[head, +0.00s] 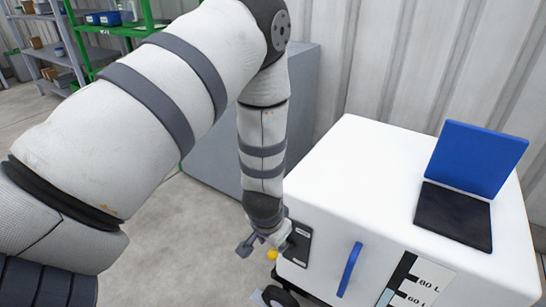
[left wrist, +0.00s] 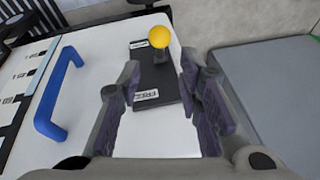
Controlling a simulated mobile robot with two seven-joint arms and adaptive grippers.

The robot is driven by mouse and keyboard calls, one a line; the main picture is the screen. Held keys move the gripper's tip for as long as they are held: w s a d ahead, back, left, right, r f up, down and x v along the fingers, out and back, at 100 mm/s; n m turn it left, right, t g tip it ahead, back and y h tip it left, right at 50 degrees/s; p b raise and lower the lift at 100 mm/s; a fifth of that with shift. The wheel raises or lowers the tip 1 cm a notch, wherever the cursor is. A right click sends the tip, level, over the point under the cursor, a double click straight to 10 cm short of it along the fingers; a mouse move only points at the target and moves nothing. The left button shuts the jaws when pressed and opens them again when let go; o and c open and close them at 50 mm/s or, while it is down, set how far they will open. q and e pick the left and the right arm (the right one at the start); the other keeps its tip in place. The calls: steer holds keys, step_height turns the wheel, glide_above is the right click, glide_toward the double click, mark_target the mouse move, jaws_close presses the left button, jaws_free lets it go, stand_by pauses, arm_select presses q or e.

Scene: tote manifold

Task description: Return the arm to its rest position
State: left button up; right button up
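My left arm comes in from the left of the head view and bends down to my left gripper (head: 262,241), in front of the white tank's panel side. In the left wrist view the left gripper (left wrist: 160,66) has its two fingers spread, with nothing between them. A lever with a yellow knob (left wrist: 159,36) stands on a dark panel (left wrist: 150,75) just beyond the fingertips; the knob (head: 271,254) also shows beside the gripper in the head view. The fingers appear apart from the knob. My right gripper is in neither view.
The white tank (head: 370,160) has a blue handle (head: 349,269), a litre scale (head: 408,285) and a raised blue lid (head: 478,158) by a black square. A grey box (head: 303,95) stands behind the arm. Shelves (head: 45,50) are at the far left, with open floor before them.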

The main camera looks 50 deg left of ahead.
arm_select(q)
steer(key=shift+s+r, duration=0.1)
steer(key=shift+r, duration=0.25)
